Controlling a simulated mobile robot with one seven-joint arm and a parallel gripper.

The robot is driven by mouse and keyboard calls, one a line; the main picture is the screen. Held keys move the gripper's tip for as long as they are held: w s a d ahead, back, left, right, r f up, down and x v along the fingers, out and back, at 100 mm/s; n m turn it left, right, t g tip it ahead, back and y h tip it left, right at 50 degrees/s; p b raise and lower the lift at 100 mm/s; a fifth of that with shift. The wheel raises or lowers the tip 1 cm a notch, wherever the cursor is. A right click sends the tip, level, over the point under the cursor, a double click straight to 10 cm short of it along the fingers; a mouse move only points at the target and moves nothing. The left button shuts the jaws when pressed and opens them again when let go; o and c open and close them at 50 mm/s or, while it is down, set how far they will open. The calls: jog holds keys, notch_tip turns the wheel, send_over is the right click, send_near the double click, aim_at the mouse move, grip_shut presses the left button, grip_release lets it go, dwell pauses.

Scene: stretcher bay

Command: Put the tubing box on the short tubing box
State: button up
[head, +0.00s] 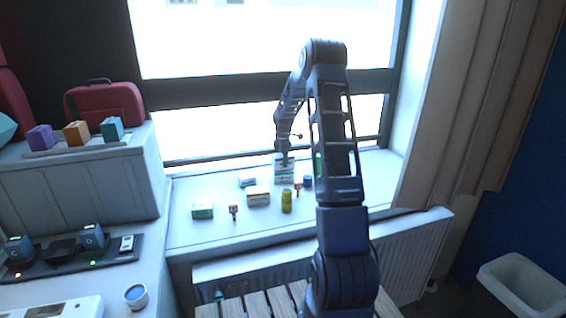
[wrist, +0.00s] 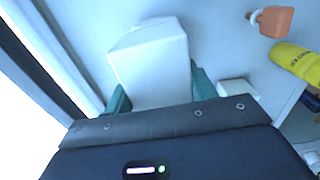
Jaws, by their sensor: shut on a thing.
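My gripper (head: 284,160) is over the back of the windowsill with its jaws closed on a white box, which I take to be the tubing box (wrist: 150,60). In the wrist view this box sits between the teal fingertips (wrist: 160,92). In the head view the held box (head: 284,169) shows white with green marking just below the gripper. Part of another white box (wrist: 238,88) shows beside the right finger in the wrist view. I cannot tell whether it is the short tubing box, or whether the held box touches anything below.
An orange-and-white box (head: 259,198), a small box (head: 247,181) and a green-and-white box (head: 203,210) lie to the left. The sill's right end is clear.

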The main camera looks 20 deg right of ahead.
jog(key=shift+f, duration=0.55)
jog(key=o, duration=1)
jog(key=shift+f, duration=0.1)
